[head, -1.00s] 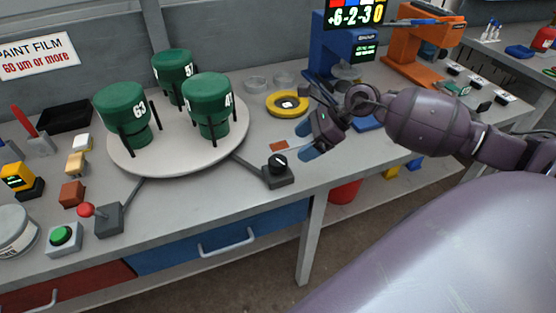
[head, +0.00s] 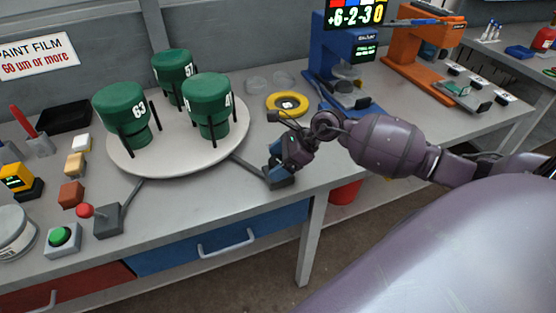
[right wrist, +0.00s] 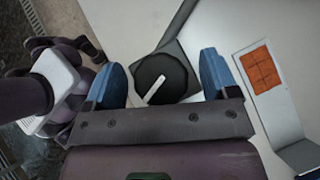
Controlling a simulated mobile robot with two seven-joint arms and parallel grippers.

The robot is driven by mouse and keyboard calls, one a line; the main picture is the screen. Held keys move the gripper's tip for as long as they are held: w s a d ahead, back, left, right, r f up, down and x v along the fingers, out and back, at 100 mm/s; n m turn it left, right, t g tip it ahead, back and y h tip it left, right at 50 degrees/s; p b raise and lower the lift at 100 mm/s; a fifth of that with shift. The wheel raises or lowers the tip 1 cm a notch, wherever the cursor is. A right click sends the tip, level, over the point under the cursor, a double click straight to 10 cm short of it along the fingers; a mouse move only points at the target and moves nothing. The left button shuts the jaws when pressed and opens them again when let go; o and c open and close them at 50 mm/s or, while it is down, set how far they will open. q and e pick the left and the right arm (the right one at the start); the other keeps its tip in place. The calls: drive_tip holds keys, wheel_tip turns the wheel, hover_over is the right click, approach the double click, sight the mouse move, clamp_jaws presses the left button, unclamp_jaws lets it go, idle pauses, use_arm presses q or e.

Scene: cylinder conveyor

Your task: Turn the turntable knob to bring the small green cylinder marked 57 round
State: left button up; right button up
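The white round turntable (head: 183,160) carries three green cylinders. The one marked 57 (head: 173,66) stands at the back, 63 (head: 124,108) at front left and 41 (head: 209,100) at front right. The black knob with a white pointer line (right wrist: 162,78) sits on a dark grey box (head: 281,183) joined to the turntable by a grey bar. My right gripper (head: 273,164) is over this box. In the right wrist view its blue fingers (right wrist: 164,84) are apart, one on each side of the knob; I cannot tell whether they touch it. My left gripper is not in view.
A yellow ring (head: 287,104) lies behind my right gripper. A grey box with a red ball lever (head: 108,220) and a green button (head: 61,236) stand at the left front. The blue instrument (head: 339,62) is at the back right.

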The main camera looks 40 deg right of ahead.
drive_tip(key=c, duration=0.9)
drive_tip(key=shift+f+n+g+b, duration=0.2)
drive_tip(key=shift+n+g+b, duration=0.1)
drive_tip(key=shift+n+b, duration=0.3)
drive_tip(key=shift+r+y, duration=0.15)
drive_tip(key=shift+y, duration=0.15)
drive_tip(key=o, duration=0.9)
drive_tip(key=shift+o, duration=0.2)
drive_tip(key=v, duration=1.1)
drive_tip(key=shift+w, duration=0.2)
drive_tip(key=shift+r, duration=0.1)
